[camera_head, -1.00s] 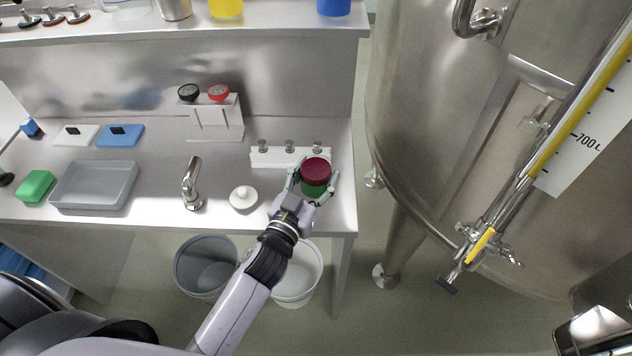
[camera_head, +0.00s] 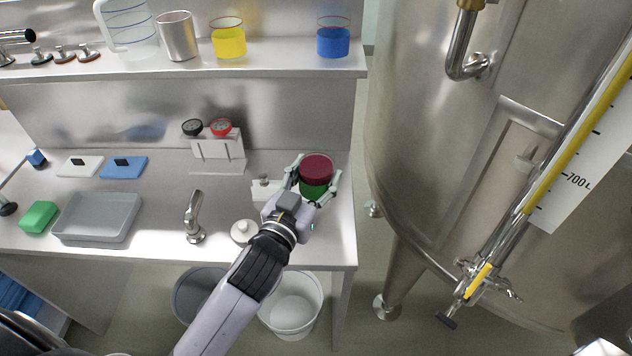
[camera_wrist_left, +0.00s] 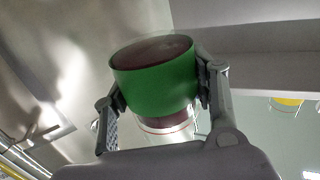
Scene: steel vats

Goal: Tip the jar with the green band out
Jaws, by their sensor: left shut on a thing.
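The jar with the green band (camera_head: 316,188) has dark red contents showing at its top in the head view. My left gripper (camera_head: 314,184) is shut on this jar, with one finger on each side. The jar looks about upright, above the right end of the bench. In the left wrist view the green band (camera_wrist_left: 155,84) sits between the two fingers. The hand and jar hide most of the white rack behind them. My right gripper is not in view.
A white bucket (camera_head: 293,312) and a grey bucket (camera_head: 196,296) stand below the bench front. A tap (camera_head: 194,215), a white knobbed lid (camera_head: 243,231) and a grey tray (camera_head: 95,216) are on the bench. A steel vat (camera_head: 430,130) stands to the right.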

